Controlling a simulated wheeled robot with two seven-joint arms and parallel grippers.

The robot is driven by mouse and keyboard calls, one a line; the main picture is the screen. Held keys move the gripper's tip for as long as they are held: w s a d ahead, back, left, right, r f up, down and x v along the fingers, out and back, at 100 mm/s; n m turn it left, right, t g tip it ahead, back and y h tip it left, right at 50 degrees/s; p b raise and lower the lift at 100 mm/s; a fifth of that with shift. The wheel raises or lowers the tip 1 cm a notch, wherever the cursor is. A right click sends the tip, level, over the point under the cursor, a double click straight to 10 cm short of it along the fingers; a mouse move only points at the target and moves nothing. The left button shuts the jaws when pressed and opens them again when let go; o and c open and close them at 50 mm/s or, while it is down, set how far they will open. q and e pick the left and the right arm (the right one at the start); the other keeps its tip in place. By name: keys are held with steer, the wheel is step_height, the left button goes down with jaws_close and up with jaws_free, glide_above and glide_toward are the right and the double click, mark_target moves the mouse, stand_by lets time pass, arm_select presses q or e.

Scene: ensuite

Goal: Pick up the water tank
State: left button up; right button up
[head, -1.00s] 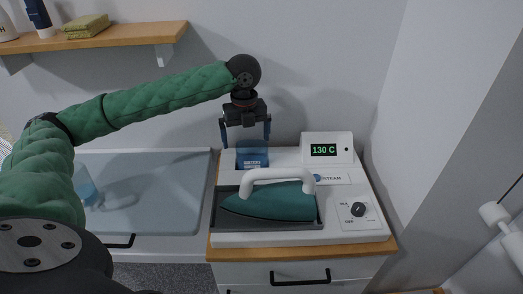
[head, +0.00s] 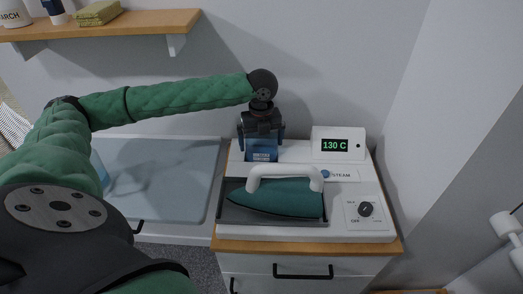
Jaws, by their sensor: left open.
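The water tank (head: 262,153) is a translucent blue block with a pale label, set in the back left of the white steam station (head: 300,232). My left gripper (head: 262,134) points straight down over the tank. It is open, with one blue finger at each side of the tank's upper part. The gripper body hides the tank's top, and I cannot tell whether the fingers touch it. My right gripper is not in view.
A teal iron (head: 275,198) with a white handle lies in the tray in front of the tank. A display box (head: 338,145) reads 130 C at the back right. A wooden shelf (head: 110,27) is on the wall at upper left.

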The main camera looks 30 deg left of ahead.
arm_select(q)
steer(key=shift+w+f, duration=0.1)
steer(key=shift+f, duration=0.25)
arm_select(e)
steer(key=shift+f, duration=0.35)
arm_select(q)
steer(key=shift+c, duration=0.2)
steer(key=c, duration=0.9)
steer(key=shift+r, duration=0.15)
steer(key=shift+r+b, duration=0.45)
steer(key=shift+r, duration=0.65)
steer(key=shift+s+d+r+b, duration=0.4)
steer(key=shift+s+d+r, duration=0.75)
steer(key=shift+d+r, duration=0.35)
steer(key=shift+s+d+r+b, duration=0.45)
steer(key=shift+s+d+r, duration=0.65)
steer(key=shift+d+r, duration=0.4)
steer(key=shift+s+d+r+b, duration=0.4)
steer(key=shift+s+d+r, duration=0.8)
steer(key=shift+d, duration=0.5)
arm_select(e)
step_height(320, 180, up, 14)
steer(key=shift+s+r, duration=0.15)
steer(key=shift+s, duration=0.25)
